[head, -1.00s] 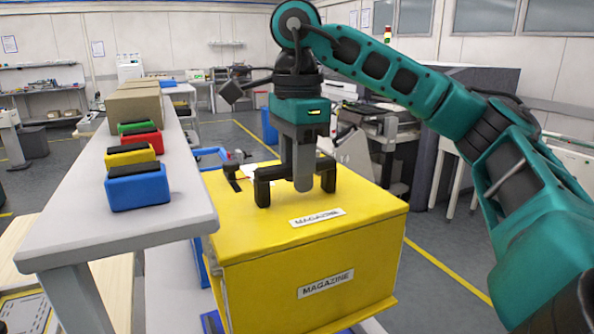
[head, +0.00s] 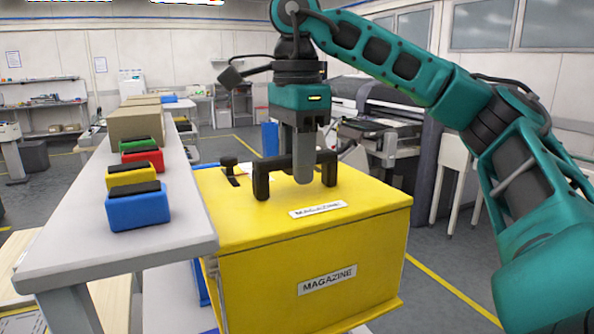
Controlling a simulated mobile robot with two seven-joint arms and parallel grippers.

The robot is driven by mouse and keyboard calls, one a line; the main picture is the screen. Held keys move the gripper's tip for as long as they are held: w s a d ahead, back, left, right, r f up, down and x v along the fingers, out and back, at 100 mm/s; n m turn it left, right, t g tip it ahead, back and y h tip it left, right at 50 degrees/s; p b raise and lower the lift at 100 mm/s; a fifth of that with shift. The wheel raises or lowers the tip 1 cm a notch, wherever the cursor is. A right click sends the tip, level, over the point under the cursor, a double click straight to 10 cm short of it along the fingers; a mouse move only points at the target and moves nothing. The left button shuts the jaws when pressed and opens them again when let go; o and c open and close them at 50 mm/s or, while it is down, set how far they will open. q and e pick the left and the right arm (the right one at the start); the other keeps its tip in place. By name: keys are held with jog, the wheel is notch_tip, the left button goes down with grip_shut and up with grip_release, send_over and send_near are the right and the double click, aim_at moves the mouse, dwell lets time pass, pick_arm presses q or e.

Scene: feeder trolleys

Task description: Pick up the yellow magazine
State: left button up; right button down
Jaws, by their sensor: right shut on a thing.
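The yellow magazine (head: 300,250) is a large box with a black handle on its top and "MAGAZINE" labels on its top and front. My right gripper (head: 303,172) points down and is shut on the black handle (head: 261,182) of the magazine. The magazine looks level, with a light surface partly visible below and beside it. Whether its underside touches that surface is hidden. My left gripper is not in view.
A grey table (head: 105,240) stands close on the left. It bears a blue bin (head: 138,211), a yellow bin (head: 127,182), red and green bins and cardboard boxes (head: 138,124). Machines stand behind, and open floor with a yellow line (head: 455,290) lies to the right.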

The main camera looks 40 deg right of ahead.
jog(key=shift+r, duration=1.6)
jog(key=shift+s, duration=0.1)
